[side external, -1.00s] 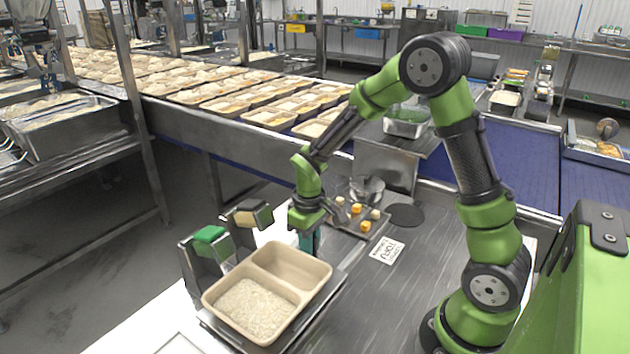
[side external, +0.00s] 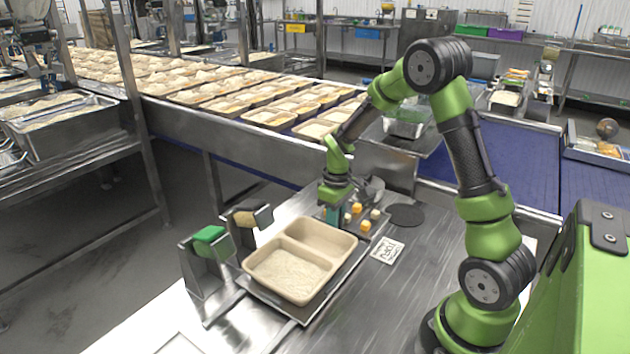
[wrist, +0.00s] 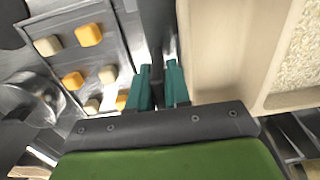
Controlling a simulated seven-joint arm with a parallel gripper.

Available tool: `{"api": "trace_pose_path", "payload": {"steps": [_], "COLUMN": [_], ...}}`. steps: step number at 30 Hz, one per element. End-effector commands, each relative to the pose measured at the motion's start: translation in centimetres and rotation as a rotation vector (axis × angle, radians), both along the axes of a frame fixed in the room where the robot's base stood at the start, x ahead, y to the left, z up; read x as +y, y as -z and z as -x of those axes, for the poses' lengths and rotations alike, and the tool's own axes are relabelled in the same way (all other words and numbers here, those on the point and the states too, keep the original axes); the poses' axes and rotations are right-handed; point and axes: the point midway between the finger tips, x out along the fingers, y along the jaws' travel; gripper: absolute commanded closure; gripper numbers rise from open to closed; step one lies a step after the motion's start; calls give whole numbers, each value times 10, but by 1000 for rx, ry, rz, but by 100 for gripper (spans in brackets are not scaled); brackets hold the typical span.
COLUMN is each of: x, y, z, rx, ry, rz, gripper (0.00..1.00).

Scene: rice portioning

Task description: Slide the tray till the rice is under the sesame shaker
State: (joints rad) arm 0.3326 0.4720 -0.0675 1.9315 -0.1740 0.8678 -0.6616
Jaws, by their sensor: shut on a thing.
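A beige two-compartment tray (side external: 327,261) rests on a flat metal carrier (side external: 293,314). White rice (side external: 288,272) fills its near compartment; the far one is empty. The rice also shows in the wrist view (wrist: 305,50). A tan shaker (side external: 246,218) with a dark end and a green shaker (side external: 208,237) stand on metal brackets left of the tray. The rice is roughly level with the tan one; I cannot tell which holds sesame. My gripper (side external: 333,214) is at the tray's far end. Its teal fingers (wrist: 160,88) are shut beside the tray wall; the part gripped is mostly hidden.
A shallow metal pan (wrist: 108,45) with orange and pale cubes lies close beside the fingers, with a metal bowl (side external: 374,188) behind it. A dark round disc (side external: 406,215) and a printed card (side external: 387,250) lie right.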

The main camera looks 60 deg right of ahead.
Motion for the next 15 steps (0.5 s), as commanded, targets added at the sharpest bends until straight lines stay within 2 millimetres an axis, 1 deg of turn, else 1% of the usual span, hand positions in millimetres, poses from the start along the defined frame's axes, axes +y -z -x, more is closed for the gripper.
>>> {"api": "trace_pose_path", "payload": {"steps": [1, 7, 8, 9, 15], "x": [-6, -8, -9, -9, -8], "y": [-1, -2, -2, -2, -2], "z": [-1, -1, -1, -1, -1], "rx": [-6, -7, -8, -8, -7], "ry": [2, 3, 4, 4, 4], "rz": [10, 15, 15, 15, 14], "gripper": [100, 100, 78, 77, 77]}}
